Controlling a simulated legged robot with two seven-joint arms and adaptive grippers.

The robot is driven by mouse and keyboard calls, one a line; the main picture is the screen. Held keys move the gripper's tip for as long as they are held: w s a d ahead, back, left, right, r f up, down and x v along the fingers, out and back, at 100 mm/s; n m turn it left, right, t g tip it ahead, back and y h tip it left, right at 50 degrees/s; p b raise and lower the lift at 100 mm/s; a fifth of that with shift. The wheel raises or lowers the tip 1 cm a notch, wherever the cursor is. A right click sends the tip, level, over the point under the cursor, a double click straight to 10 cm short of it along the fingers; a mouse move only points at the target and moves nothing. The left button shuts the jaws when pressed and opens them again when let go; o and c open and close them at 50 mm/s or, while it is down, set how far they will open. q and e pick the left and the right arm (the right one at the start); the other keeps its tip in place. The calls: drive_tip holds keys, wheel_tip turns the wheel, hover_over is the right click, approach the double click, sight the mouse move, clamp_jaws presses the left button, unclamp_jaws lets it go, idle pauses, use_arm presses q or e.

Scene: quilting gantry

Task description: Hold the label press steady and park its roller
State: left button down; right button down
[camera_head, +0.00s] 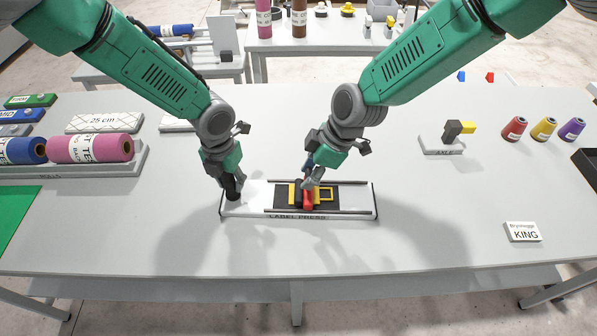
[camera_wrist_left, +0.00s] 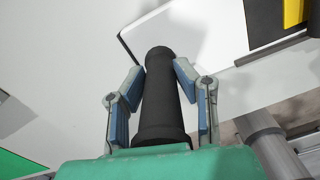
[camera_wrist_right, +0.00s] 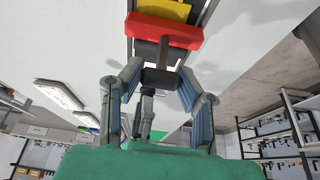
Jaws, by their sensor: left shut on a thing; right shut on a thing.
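The label press (camera_head: 250,203) is a long white base lying on the table, with two dark rails along its right part. My left gripper (camera_head: 232,186) is shut on the black upright handle at its left end; this handle (camera_wrist_left: 160,95) fills the space between the fingers in the left wrist view. The roller (camera_head: 308,198), with a red bar, sits between the rails near mid-track, beside yellow parts. My right gripper (camera_head: 312,179) is shut on its dark grip; the red bar (camera_wrist_right: 165,30) lies just beyond the fingertips in the right wrist view.
A tray (camera_head: 75,170) with blue and pink rolls stands at left. A small stand (camera_head: 443,147) with a dark and yellow piece, several coloured spools (camera_head: 543,129) and a name card (camera_head: 523,232) are at right. The table front is clear.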

use_arm(q)
drive_tip(key=shift+s+f, duration=0.25)
use_arm(e)
drive_tip(key=d, duration=1.3)
drive_tip(key=shift+s, duration=0.25)
use_arm(q)
drive_tip(key=shift+a, duration=0.1)
use_arm(e)
drive_tip(key=shift+d, duration=0.15)
drive_tip(key=c, duration=1.5)
unclamp_jaws()
drive_tip(key=o, duration=0.4)
drive_tip(key=shift+d, duration=0.1)
drive_tip(key=shift+d+r, duration=0.15)
drive_tip(key=shift+r, duration=0.3)
drive_tip(key=v, duration=1.1)
drive_tip(key=shift+s+d+f, duration=0.1)
drive_tip(key=shift+d, duration=0.15)
